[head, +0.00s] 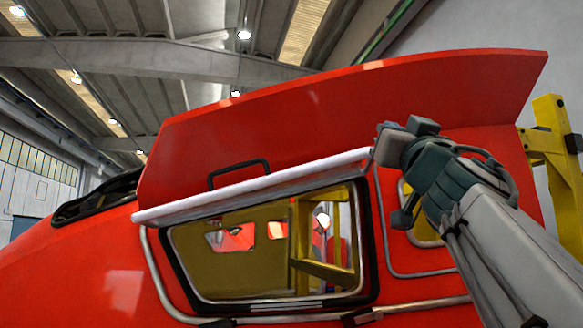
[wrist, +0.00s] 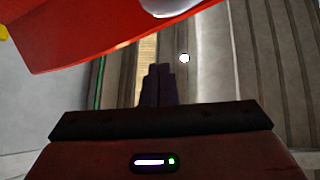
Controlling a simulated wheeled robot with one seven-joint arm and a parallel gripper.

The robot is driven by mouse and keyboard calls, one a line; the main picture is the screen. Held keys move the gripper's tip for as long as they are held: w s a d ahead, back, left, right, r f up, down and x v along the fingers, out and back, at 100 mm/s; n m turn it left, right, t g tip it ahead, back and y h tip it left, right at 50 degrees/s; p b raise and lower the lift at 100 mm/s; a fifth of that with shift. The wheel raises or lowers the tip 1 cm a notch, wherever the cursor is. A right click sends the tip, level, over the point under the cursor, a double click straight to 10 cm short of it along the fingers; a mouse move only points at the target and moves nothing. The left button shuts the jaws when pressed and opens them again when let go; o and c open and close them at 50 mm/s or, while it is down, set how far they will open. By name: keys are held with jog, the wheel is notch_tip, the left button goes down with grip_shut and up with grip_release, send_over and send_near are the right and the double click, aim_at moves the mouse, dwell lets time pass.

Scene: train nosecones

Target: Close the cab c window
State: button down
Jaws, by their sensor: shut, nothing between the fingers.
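The cab window (head: 268,298) is a black-framed opening in the side of the red train nose. Through it I see a yellow interior. A large red panel (head: 340,105) stands raised above it, with a black handle (head: 238,172) and a pale bar (head: 255,188) along its lower edge. My gripper (head: 392,132) is by the right end of that bar, in front of the panel; I cannot tell if it touches. In the wrist view the fingers (wrist: 158,72) are shut and empty, with the red panel (wrist: 90,38) beyond them at upper left.
The red nose body (head: 90,265) fills the lower left. Silver rails (head: 158,275) run around the window. A smaller window (head: 420,225) is partly hidden behind my arm. A yellow frame (head: 555,150) stands at the right. Open hall space lies above.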

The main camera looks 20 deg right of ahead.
jog(key=p+x, duration=0.2)
jog(key=x, duration=0.4)
jog(key=f, duration=0.2)
jog(key=w+f, duration=0.1)
jog(key=f, duration=0.1)
jog(key=shift+w, duration=0.2)
jog(key=shift+f, duration=0.1)
